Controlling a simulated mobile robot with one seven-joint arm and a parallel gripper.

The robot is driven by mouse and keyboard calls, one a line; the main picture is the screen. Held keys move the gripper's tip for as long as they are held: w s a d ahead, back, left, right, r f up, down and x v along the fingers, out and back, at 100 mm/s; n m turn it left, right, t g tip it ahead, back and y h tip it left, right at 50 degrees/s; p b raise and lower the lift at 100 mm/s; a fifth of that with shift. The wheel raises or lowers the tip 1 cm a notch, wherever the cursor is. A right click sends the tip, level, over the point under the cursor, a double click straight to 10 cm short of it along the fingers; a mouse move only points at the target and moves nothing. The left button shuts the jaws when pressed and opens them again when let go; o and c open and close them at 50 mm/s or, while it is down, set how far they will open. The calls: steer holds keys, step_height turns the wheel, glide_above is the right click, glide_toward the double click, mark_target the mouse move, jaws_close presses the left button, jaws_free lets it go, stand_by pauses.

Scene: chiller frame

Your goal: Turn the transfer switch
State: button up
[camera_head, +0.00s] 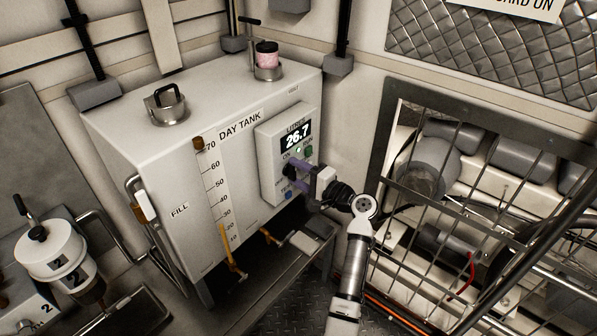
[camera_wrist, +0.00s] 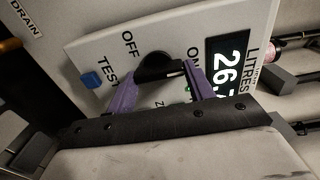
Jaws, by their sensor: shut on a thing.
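The transfer switch is a black round knob with a raised grip bar (camera_wrist: 153,63), on the pale control panel (camera_wrist: 110,50) in the wrist view. OFF and ON are printed around it. A pale mark shows near the bar's right end, toward the ON side. My gripper (camera_wrist: 162,74) has its purple fingers shut on the bar, one at each end. In the head view my gripper (camera_head: 297,170) is at the lower part of the panel (camera_head: 268,150) and mostly hides the knob.
The panel is on the white day tank (camera_head: 150,110) and its display (camera_head: 297,136) reads 26.7. A blue TEST button (camera_wrist: 91,80) is beside the knob. A metal guard cage (camera_head: 450,108) stands right of my arm. A pipe and ledge lie below.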

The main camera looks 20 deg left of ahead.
stand_by(0.3)
steer(key=o, duration=1)
steer(key=b+v, duration=0.4)
steer(key=v, duration=1)
